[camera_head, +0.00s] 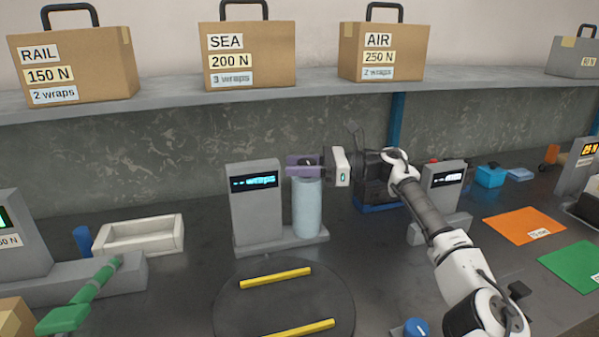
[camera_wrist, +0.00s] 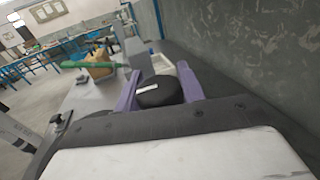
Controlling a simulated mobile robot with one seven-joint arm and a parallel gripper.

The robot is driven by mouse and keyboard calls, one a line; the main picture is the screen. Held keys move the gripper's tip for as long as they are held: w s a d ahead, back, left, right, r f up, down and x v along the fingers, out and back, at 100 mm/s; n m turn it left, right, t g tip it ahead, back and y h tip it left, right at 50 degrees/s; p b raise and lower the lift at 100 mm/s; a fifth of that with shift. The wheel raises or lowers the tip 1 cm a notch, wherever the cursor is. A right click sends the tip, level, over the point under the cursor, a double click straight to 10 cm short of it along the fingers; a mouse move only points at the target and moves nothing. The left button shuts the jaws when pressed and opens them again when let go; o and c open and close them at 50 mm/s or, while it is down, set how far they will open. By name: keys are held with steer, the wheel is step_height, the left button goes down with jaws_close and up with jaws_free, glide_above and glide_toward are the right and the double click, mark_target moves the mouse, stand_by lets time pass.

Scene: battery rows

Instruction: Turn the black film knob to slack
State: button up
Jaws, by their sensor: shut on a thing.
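The black film knob (camera_wrist: 155,97) has a white mark on top and sits between the two purple fingers of my gripper (camera_wrist: 162,88) in the wrist view. In the head view my gripper (camera_head: 304,165) reaches in from the right at the top of the pale blue film roll (camera_head: 307,212), shut on the knob. The fingers mostly hide the knob there. The roll stands upright on a grey base, beside a grey post (camera_head: 250,212) with a lit display reading "wraps".
A dark round turntable (camera_head: 285,306) with yellow bars lies in front. A white tray (camera_head: 139,236) and a green-handled tool (camera_head: 88,293) are to the left. A second display post (camera_head: 444,190) stands right. Labelled boxes sit on the shelf (camera_head: 180,99) above.

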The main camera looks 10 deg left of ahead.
steer(key=shift+r+n+g, duration=0.1)
steer(key=shift+n+g, duration=0.4)
steer(key=shift+g, duration=0.3)
steer(key=o, duration=1)
steer(key=shift+s, duration=0.1)
